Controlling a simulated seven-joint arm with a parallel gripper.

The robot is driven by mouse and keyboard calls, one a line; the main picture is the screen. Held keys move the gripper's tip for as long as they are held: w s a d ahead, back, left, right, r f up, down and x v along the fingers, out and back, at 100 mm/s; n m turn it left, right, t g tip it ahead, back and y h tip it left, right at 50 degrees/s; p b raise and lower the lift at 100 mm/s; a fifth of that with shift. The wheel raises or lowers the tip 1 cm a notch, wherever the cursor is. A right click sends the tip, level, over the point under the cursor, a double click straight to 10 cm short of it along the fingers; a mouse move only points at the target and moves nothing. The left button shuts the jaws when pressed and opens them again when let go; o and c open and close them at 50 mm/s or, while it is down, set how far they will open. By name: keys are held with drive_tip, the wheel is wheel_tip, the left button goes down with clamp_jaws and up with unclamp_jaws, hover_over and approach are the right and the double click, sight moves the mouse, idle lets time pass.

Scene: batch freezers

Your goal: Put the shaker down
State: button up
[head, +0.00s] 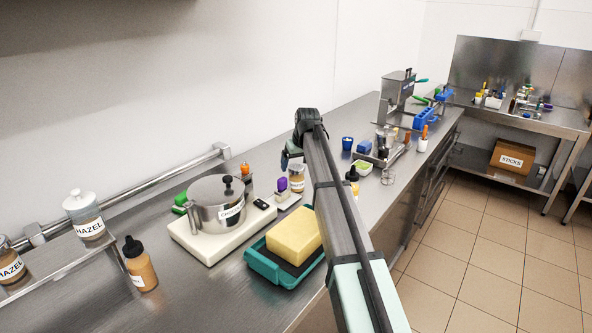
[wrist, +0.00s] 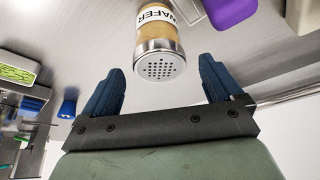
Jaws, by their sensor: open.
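The shaker (head: 297,181) is a clear jar of tan contents with a perforated metal lid. In the head view it stands upright on the steel counter, just below my gripper (head: 287,160). The wrist view shows the shaker (wrist: 157,22) with a WAFER label, its holed lid facing the camera. In that view my gripper (wrist: 160,66) is open, its two blue fingers spread apart. The lid lies between the fingers in the picture, with a clear gap on each side. My arm hides part of the counter behind it.
A purple-topped item (head: 282,185) is close left of the shaker. A lidded pot (head: 217,205) on a white base and a yellow block (head: 293,236) in a teal tray (head: 261,262) are nearer.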

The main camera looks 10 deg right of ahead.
drive_tip(key=v, duration=0.7)
drive_tip(key=shift+r, duration=0.2)
